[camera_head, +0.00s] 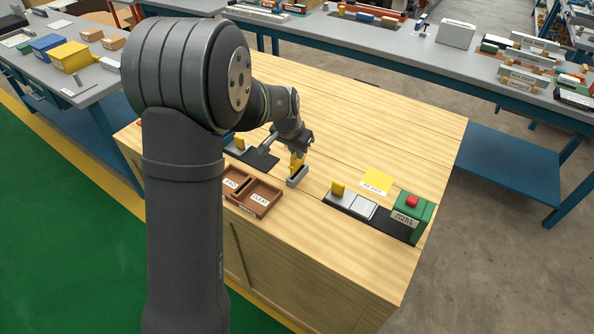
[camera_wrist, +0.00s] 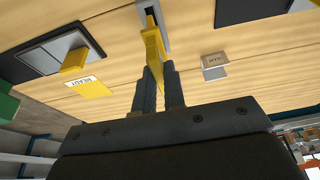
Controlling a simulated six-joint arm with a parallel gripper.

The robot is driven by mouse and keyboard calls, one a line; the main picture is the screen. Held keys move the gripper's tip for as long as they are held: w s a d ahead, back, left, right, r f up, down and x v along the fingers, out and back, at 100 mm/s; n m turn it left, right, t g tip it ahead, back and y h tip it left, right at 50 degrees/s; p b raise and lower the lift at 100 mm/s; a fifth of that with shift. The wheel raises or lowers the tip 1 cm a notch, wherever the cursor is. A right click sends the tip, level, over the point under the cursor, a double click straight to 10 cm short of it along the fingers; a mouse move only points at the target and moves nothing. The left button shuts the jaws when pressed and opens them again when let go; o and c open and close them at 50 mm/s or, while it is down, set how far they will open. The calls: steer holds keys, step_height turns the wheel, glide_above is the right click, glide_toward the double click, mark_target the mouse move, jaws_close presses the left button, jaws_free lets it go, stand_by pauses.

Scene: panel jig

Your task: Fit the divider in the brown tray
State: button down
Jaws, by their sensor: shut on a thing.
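My gripper (camera_head: 299,153) is shut on a thin yellow piece, apparently the divider (camera_head: 297,163). In the wrist view the piece (camera_wrist: 153,45) stands between the two dark fingers (camera_wrist: 159,82). Its far end is at a narrow grey slotted holder (camera_head: 297,178), which also shows at the top of the wrist view (camera_wrist: 149,8). I cannot tell how deep it sits in the slot. The brown tray (camera_head: 263,187) lies left of the holder in the head view, with two labelled compartments showing. My arm hides its left part.
A dark mat with a yellow block (camera_head: 337,189), grey plates and a green box with a red button (camera_head: 411,202) lies to the right. A yellow READY card (camera_head: 376,182) lies behind it. Another dark mat (camera_head: 260,158) is behind the tray. The far tabletop is clear.

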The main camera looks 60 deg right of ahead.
steer(key=shift+r, duration=0.35)
steer(key=w+a+r+m+y, duration=0.2)
steer(key=w+a+m, duration=0.3)
steer(key=m, duration=1.3)
steer(key=w+a+r+m+y, duration=0.3)
steer(key=a+m, duration=0.4)
steer(key=m, duration=1.1)
steer(key=shift+w+a+y, duration=0.15)
steer(key=shift+w+y, duration=0.75)
steer(key=shift+w, duration=0.35)
steer(key=shift+f, duration=2.95)
steer(key=shift+f, duration=2.05)
